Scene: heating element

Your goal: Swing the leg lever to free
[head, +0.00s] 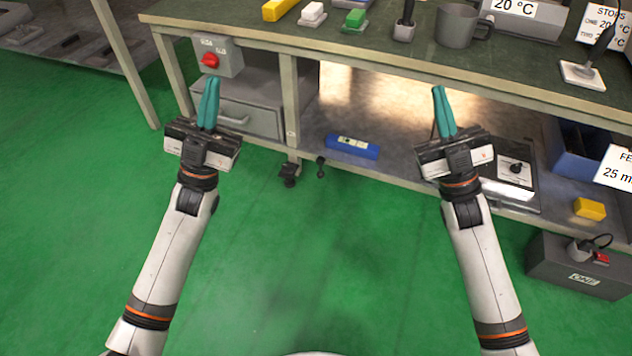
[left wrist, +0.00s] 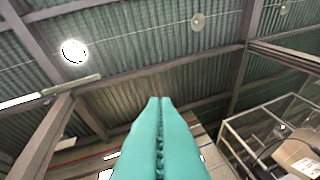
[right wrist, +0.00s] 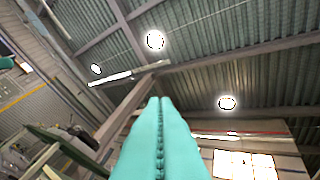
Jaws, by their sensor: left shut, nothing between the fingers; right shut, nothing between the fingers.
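A small black fitting (head: 289,174) sits at the foot of the bench's middle leg (head: 290,100), near the floor. A short black lever with a round knob (head: 320,162) stands just right of it; how the two join is too small to tell. My left gripper (head: 209,98) is shut and empty, fingers up, in front of the drawer unit and left of the leg. My right gripper (head: 443,108) is shut and empty, fingers up, well right of the leg. Neither appears to touch anything.
The workbench top (head: 400,75) carries a mug (head: 458,25) and several small blocks. Its lower shelf (head: 385,120) holds a blue level-like tool (head: 352,146) and a yellow block (head: 590,209). A red-knobbed box (head: 215,58) hangs at left. A grey box (head: 575,265) stands on the floor at right. The green floor in front is clear.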

